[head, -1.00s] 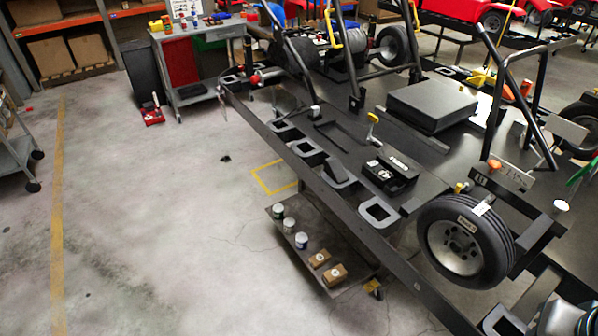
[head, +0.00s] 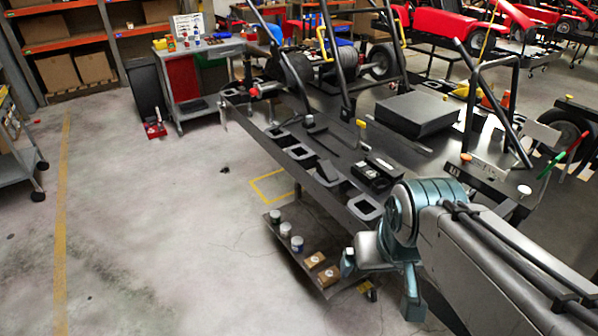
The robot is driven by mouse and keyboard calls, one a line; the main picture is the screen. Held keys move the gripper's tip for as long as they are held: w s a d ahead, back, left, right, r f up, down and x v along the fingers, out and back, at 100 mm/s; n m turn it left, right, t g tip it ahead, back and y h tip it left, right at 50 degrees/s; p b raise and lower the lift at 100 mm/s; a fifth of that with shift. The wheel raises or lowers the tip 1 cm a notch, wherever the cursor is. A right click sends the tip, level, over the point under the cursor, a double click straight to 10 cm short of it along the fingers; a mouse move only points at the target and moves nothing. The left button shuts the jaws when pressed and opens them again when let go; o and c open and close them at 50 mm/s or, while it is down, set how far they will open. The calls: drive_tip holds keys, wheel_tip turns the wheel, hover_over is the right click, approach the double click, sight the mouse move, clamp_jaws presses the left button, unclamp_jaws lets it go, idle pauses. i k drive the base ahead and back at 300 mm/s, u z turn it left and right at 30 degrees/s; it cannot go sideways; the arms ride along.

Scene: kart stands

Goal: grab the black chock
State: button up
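A small black wedge, which looks like the chock (head: 327,172), sits among the square cut-outs along the near edge of the black kart stand (head: 283,161) in the head view. It is dark on dark, so its outline is hard to make out. My gripper (head: 380,293) is at the lower right, in front of the stand's near edge. Its two teal fingers point down and stand wide apart with nothing between them. It is to the right of the wedge, apart from it and nearer the camera. My arm hides the stand's near right end.
A black tray with tools (head: 378,172) and a flat black box (head: 416,113) sit on the stand. Upright black bars rise behind. A lower shelf (head: 322,262) holds cans and small boxes. A grey cart (head: 199,82) stands at the back.

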sight(324, 167)
drive_tip(key=u, duration=0.15)
drive_tip(key=i, duration=1.4)
drive_tip(key=z, duration=0.25)
